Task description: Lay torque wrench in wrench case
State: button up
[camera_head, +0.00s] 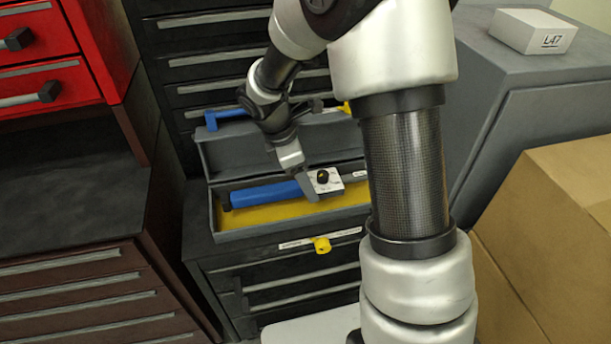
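The torque wrench has a blue handle (265,194) and a pale metal head (330,182) with a dark round knob. It lies level along the back of the open grey wrench case (290,227), over its yellow lining. I cannot tell whether it rests on the lining or is held just above it. My gripper (309,186) reaches down from the upper left. One grey finger shows at the wrench, where the handle meets the head. The other finger is hidden, so its grip is unclear.
The case lid (240,152) stands open behind. The case sits on a dark drawer cabinet (285,270) with a yellow tag (321,244). A red cabinet (50,65) is at left. A cardboard box (560,230) and a white box marked L47 (533,31) are at right.

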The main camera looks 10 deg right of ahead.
jog(key=o, duration=1.7)
jog(key=shift+f, duration=0.1)
